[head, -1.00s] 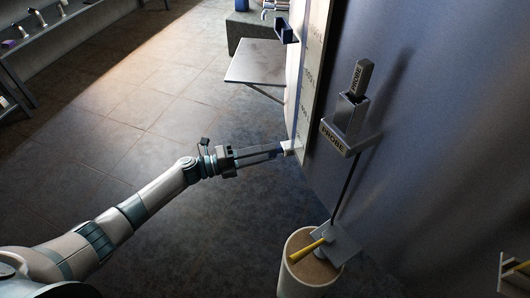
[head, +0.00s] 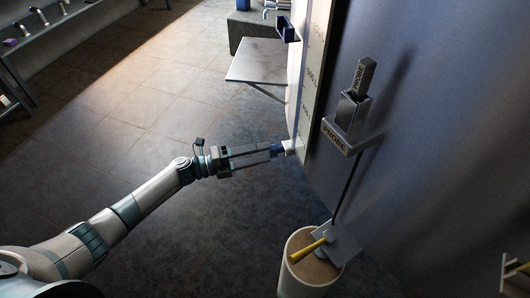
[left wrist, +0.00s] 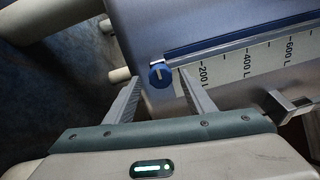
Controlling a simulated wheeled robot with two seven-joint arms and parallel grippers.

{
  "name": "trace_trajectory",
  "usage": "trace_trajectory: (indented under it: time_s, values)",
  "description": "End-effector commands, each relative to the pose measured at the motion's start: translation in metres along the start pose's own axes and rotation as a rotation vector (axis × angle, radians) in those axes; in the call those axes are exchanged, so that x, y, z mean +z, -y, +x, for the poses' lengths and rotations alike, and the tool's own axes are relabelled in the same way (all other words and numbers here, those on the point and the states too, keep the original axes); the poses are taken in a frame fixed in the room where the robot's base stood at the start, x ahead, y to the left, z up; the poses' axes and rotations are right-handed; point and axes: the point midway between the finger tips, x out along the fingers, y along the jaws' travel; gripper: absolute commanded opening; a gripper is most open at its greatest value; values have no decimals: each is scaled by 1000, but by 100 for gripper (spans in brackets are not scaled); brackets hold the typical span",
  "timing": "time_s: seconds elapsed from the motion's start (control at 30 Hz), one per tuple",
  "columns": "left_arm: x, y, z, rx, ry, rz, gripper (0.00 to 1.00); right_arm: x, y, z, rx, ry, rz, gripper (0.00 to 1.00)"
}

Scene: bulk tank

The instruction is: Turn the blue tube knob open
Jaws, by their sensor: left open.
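The round blue knob (left wrist: 159,74) with a pale mark sits at the lower end of the blue-edged gauge tube on the tank in the left wrist view. The mark runs roughly up and down in that view, crosswise to the tube. In the head view the knob (head: 277,150) shows beside a white fitting on the tank wall. My left gripper (head: 266,152) is open and points at the knob, just short of it. In the left wrist view its fingers (left wrist: 160,84) lie on either side of the knob, with gaps visible. My right gripper is not seen.
The litre scale (left wrist: 245,62) runs along the tube on the tank wall (head: 430,120). A probe holder (head: 343,135) sticks out from the wall at the right. Below it stands a round bin (head: 300,272) with a yellow-handled tool. A metal shelf (head: 262,62) is behind; the floor at left is clear.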

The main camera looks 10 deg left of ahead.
Motion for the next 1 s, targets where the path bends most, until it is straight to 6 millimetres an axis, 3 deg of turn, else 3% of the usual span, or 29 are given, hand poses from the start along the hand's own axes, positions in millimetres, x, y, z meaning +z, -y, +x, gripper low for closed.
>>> trace_trajectory:
  time_s: [0.7, 1.0]
  values:
    - [0, -2, -134, 3, 0, -1, 49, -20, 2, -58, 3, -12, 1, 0]
    - [0, 0, -156, 0, 0, 0, 49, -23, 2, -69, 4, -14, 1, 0]
